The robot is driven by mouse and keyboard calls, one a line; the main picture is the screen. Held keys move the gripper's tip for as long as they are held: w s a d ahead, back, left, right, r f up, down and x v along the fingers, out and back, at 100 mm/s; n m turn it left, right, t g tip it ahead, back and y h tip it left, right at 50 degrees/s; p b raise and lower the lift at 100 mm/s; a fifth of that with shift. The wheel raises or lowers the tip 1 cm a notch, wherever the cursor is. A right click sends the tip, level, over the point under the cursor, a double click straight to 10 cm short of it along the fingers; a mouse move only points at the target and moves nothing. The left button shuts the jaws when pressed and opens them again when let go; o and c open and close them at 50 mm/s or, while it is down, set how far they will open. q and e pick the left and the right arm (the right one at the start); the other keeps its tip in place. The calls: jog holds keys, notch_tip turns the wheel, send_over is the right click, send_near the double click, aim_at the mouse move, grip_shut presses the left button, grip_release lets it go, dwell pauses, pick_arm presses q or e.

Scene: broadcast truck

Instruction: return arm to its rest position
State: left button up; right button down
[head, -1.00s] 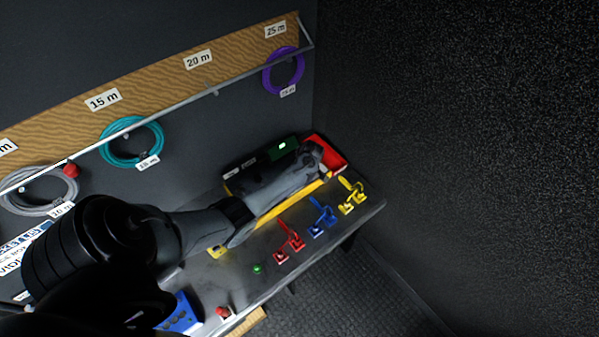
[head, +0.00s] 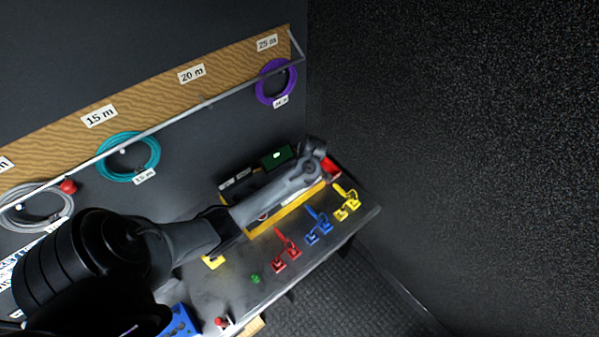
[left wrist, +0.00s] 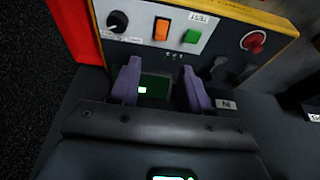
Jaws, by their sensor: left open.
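My left arm comes in from the lower left of the head view and reaches over a yellow-edged tester box (head: 285,217) on the bench. Its far end hangs over the box near a green screen (head: 276,158); the fingertips cannot be made out there. In the left wrist view my left gripper (left wrist: 162,86) is open, with two purple fingers apart and nothing held between them. The green screen (left wrist: 150,88) shows behind the gap. Beyond the fingers is the tester panel with a black knob (left wrist: 117,21), an orange switch (left wrist: 161,29), a green button (left wrist: 192,36) and a red button (left wrist: 253,41). My right gripper is not in view.
A red bin (head: 332,167) stands at the box's far end. Red (head: 286,250), blue (head: 318,226) and yellow (head: 346,202) connector pieces lie along the bench front. Teal (head: 128,157) and purple (head: 276,82) cable coils hang on the wall behind. The right side is open floor and dark wall.

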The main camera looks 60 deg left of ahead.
pick_arm(q)
jog(key=shift+s, duration=0.1)
jog(key=shift+m+g, duration=0.3)
jog(key=shift+g, duration=0.6)
jog(key=s+d+f+p, duration=0.1)
jog(key=s, duration=0.2)
jog(key=s+f+p, duration=0.1)
jog(key=s+f, duration=0.1)
jog(key=s, duration=0.1)
jog(key=s+d+f+p, duration=0.1)
jog(key=s+f, duration=0.1)
jog(key=s, duration=0.1)
jog(key=shift+d, duration=0.3)
jog(key=s+d+r+m+h+p, duration=0.1)
jog(key=s+d+r+m+p, duration=0.15)
jog(key=s+d, duration=0.45)
jog(key=s+d+r+m+h+p, duration=0.1)
jog(key=s+d+r+m+p, duration=0.2)
jog(key=s+d, duration=0.45)
jog(key=w+d+r+m+t+h, duration=0.1)
jog(key=d+r+m+t, duration=0.2)
jog(key=d+r+m, duration=0.3)
jog(key=w+d+r+m+t+h+p, duration=0.1)
jog(key=w+d+r+m+t, duration=0.1)
jog(key=d+r+m, duration=0.5)
notch_tip(320, 180, up, 6)
jog(key=shift+d+r+m+t+p, duration=0.1)
jog(key=shift+d+m+t+p, duration=0.2)
jog(key=shift+m, duration=0.65)
jog(key=shift+a, duration=0.1)
